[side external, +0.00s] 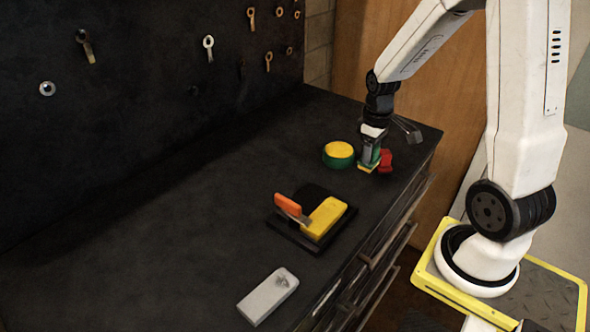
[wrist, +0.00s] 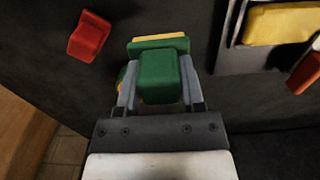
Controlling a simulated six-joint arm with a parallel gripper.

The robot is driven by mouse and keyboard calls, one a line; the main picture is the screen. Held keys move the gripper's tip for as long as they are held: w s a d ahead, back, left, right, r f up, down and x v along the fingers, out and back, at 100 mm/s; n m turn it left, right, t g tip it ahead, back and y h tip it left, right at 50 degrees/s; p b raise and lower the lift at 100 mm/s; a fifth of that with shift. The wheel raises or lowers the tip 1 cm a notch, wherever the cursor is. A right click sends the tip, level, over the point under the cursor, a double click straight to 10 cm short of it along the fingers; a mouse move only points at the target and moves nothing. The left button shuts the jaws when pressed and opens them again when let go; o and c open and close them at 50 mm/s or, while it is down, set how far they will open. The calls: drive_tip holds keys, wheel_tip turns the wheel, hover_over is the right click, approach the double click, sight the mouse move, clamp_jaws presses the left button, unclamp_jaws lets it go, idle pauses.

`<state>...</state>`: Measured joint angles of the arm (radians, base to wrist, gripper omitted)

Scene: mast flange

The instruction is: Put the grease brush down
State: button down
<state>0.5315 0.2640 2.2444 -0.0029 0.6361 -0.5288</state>
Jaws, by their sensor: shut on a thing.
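The grease brush, a green block with a yellow strip along its end, is held between the fingers of my gripper (wrist: 160,95) in the wrist view; its green body (wrist: 158,72) fills the gap. In the side view my gripper (side external: 370,150) points down with the brush's yellow end (side external: 366,168) lowest, at or just above the bench top. I cannot tell whether it touches. A round tin (side external: 338,155), green with a yellow top, stands just left of the brush. Only a sliver of it shows beside a finger in the wrist view.
A red block (side external: 386,160) lies close right of my gripper, also in the wrist view (wrist: 90,36). A black plate (side external: 279,228) bears a yellow block (side external: 325,218) and an orange-handled piece (side external: 287,204). A grey block (side external: 268,297) lies nearer. The bench's left is clear.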

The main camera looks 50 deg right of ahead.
drive_tip(key=shift+f, duration=1.9)
drive_tip(key=shift+f, duration=0.15)
drive_tip(key=shift+f, duration=1.6)
drive_tip(key=shift+f, duration=0.1)
drive_tip(key=shift+c, duration=1)
unclamp_jaws()
drive_tip(key=shift+r, duration=6.1)
drive_tip(key=shift+a, duration=0.1)
